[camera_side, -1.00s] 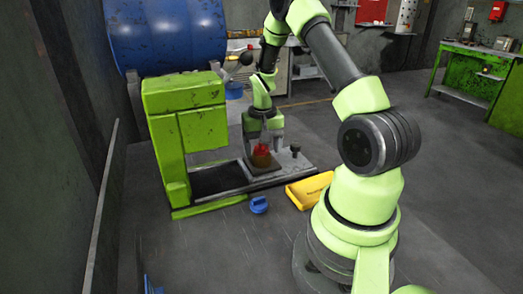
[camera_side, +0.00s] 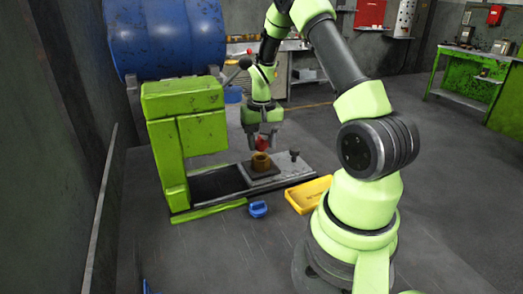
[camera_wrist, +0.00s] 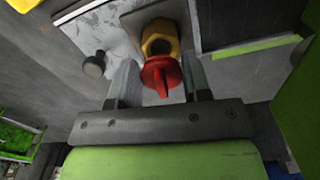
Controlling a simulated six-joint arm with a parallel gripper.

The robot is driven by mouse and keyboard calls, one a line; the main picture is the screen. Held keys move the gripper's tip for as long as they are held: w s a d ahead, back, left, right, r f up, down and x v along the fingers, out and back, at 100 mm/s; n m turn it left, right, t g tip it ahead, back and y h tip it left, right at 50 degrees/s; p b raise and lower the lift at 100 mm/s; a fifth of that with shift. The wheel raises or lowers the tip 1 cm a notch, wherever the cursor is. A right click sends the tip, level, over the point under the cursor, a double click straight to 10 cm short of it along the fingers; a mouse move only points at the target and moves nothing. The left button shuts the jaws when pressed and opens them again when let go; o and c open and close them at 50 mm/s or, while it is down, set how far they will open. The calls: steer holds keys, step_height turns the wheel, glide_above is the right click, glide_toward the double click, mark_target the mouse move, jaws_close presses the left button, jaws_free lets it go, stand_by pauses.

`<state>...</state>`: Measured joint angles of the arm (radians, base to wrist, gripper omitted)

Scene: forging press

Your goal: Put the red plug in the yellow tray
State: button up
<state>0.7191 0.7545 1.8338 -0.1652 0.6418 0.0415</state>
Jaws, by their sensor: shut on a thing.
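The red plug (camera_side: 262,142) is between the fingers of my gripper (camera_side: 263,140), which is shut on it. It hangs above the brass-coloured hollow fitting (camera_side: 261,161) on the press bed. In the wrist view the red plug (camera_wrist: 160,74) is between the fingertips, with the fitting (camera_wrist: 158,40) just beyond it. From the side the plug looks clear of the fitting. The yellow tray (camera_side: 309,194) lies on the floor right of the press bed, near my base; nothing shows inside it.
The green press (camera_side: 187,140) stands left of my gripper. A dark knob (camera_side: 294,155) stands on the metal bed (camera_side: 285,172) to the right of the fitting. A blue object (camera_side: 258,209) lies on the floor in front. A large blue drum (camera_side: 165,38) is behind.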

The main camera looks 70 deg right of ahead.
mark_target(262, 139)
step_height(262, 139, up, 5)
steer(key=shift+r, duration=0.2)
steer(key=s+a+f+n, duration=0.1)
steer(key=s+f, duration=0.1)
steer(key=s, duration=0.6)
steer(key=s+a+f+n, duration=0.1)
steer(key=s+a+f, duration=0.1)
steer(key=s, duration=0.6)
step_height(262, 139, down, 4)
steer(key=shift+s+f, duration=0.1)
steer(key=shift+f, duration=0.15)
steer(key=shift+d+f, duration=0.1)
steer(key=shift+f, duration=2.45)
steer(key=shift+f, duration=0.1)
steer(key=o, duration=0.9)
